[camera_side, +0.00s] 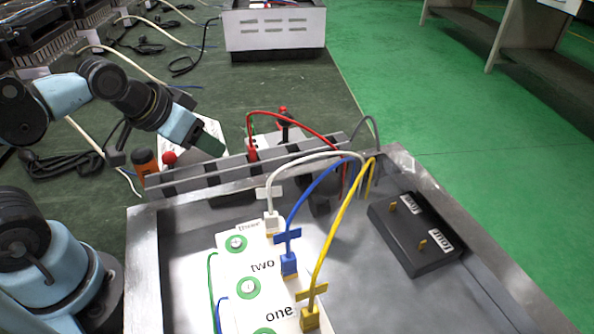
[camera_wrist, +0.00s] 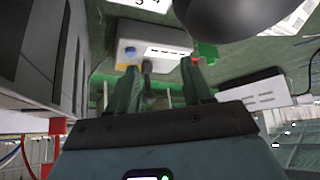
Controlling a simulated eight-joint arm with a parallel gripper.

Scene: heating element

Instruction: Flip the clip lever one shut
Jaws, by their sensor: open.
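The clip beside the label "one" is yellow (camera_side: 310,318), at the bottom of the side view on a white panel (camera_side: 226,242). Its yellow lever (camera_side: 312,294) stands up above the clip body, with a yellow wire rising behind it. A blue clip (camera_side: 289,264) is beside "two" and a white clip (camera_side: 271,222) beside "three", each with a crosspiece lever. My gripper (camera_side: 214,138) is at the upper left, beyond the slotted rail and well away from the clips. In the wrist view its two green fingers (camera_wrist: 160,75) are apart with nothing held. No clip is recognisable there.
A grey metal tray (camera_side: 142,262) surrounds the panel. A slotted rail (camera_side: 225,170) with a red cable (camera_side: 300,122) crosses its far side. A black box (camera_side: 410,235) with two brass posts sits at the right. An orange cylinder (camera_side: 146,162) stands left of the rail.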

